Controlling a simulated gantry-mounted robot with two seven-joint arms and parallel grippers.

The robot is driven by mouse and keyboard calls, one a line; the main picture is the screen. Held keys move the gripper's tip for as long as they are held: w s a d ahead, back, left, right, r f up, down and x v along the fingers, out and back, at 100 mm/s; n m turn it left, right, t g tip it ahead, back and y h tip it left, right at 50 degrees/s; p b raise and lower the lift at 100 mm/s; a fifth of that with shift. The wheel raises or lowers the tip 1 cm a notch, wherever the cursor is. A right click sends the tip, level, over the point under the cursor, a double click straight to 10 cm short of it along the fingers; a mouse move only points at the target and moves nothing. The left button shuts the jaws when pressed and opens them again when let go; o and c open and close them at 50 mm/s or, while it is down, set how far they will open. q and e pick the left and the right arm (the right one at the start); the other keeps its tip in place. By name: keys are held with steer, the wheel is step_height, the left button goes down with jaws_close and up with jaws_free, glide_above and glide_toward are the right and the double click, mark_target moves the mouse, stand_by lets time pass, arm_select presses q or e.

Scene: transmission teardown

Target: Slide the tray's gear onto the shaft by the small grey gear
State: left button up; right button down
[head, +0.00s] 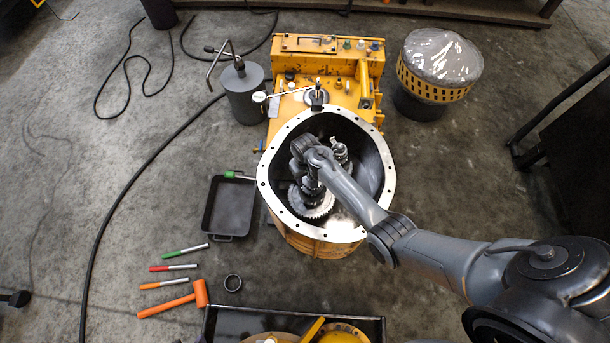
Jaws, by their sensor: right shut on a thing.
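The dark tray (210,230) lies on the floor left of the housing, and I see no gear in it. My right gripper (308,192) reaches down into the open housing (265,180) and is shut on a gear, mostly hidden by the gripper and wrist. A large pale toothed gear (318,211) shows just below the gripper, low in the housing. I cannot tell whether it is the held one. A shaft with grey gears (341,152) stands to the right of my wrist. The small grey gear and the shaft under the gripper cannot be made out clearly. My left gripper is not in view.
The yellow transmission body (320,72) extends behind the housing. A grey canister (243,95) and a drum (430,75) flank it. The floor at far left is mostly clear.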

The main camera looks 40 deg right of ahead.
steer(key=shift+f, duration=0.1)
steer(key=shift+w+f, duration=0.1)
steer(key=shift+f, duration=0.15)
steer(key=c, duration=0.5)
jaws_free()
steer(key=shift+o, duration=0.4)
steer(key=shift+f, duration=0.15)
steer(key=o, duration=0.4)
steer(key=shift+c, duration=0.2)
